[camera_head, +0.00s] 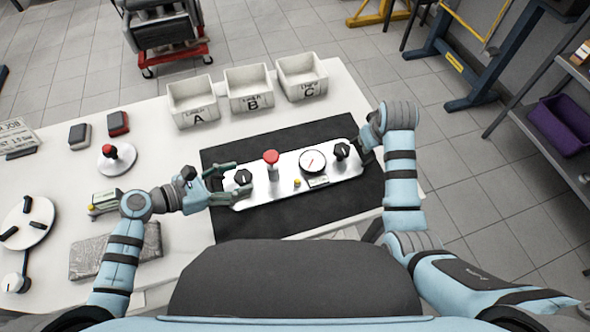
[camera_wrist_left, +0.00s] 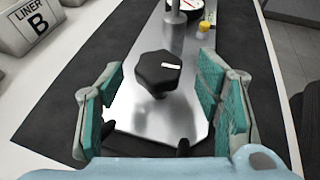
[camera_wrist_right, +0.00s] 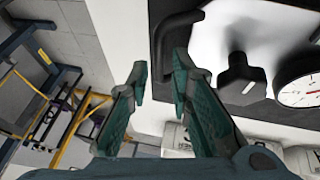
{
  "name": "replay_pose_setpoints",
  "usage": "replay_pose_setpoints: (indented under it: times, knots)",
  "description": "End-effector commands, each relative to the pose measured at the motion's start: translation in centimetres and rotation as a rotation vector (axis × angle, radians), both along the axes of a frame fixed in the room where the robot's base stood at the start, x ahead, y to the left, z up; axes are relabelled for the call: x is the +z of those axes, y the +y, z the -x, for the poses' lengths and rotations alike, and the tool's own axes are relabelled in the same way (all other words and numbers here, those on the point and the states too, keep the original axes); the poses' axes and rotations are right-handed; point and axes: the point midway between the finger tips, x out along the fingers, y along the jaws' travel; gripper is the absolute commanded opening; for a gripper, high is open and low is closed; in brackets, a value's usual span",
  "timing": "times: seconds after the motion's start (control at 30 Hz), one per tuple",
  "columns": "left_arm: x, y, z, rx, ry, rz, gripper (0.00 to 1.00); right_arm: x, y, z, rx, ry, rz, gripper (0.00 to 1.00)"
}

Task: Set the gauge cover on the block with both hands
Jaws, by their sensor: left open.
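The gauge cover (camera_head: 257,190) is a long silver plate with two black knobs, a red button and a round dial (camera_head: 312,161). It lies over a black mat (camera_head: 240,148); I cannot make out a separate block. My left gripper (camera_head: 230,181) is open at its left end, with fingers either side of the plate and the near black knob (camera_wrist_left: 158,72). My right gripper (camera_wrist_right: 160,68) is open at the right end, its fingertips close to a black handle (camera_wrist_right: 166,36); I cannot tell whether they touch it.
Three white bins (camera_head: 248,88) labelled A, B and C stand behind the mat. A red-knobbed disc (camera_head: 117,160), a wrapped grey packet (camera_head: 112,251) and a white round plate (camera_head: 27,222) are on the table's left. A shelf with a purple bin (camera_head: 560,128) stands at right.

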Motion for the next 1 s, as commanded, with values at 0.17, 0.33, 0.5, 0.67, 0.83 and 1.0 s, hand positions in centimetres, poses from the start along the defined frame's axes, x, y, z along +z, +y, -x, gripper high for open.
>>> replay_pose_setpoints:
  times: [0.17, 0.33, 0.5, 0.67, 0.83, 1.0]
  knots:
    - [-0.8, -1.7, -1.2, 0.001, -0.001, 0.001, 0.59, -2.0, -0.1, -0.9, 0.0, 0.001, 0.0, 0.2]
    - [-1.1, -2.2, -1.4, -0.001, 0.0, 0.0, 0.59, -2.6, -0.2, -1.2, -0.001, 0.0, 0.0, 0.2]
    - [-1.1, -2.2, -1.4, 0.0, 0.0, -0.001, 0.59, -2.6, -0.2, -1.2, -0.001, 0.0, 0.0, 0.2]
    - [-1.1, -2.2, -1.4, 0.0, -0.001, -0.001, 0.4, -2.6, -0.2, -1.2, 0.0, 0.0, 0.0, 0.01]
    - [-1.1, -2.2, -1.4, 0.0, -0.001, -0.001, 0.13, -2.5, -0.2, -1.2, -0.001, 0.0, 0.0, 0.0]
    - [-1.1, -2.2, -1.4, 0.0, 0.0, 0.0, 0.0, -2.5, -0.2, -1.2, -0.001, 0.0, 0.0, 0.0]
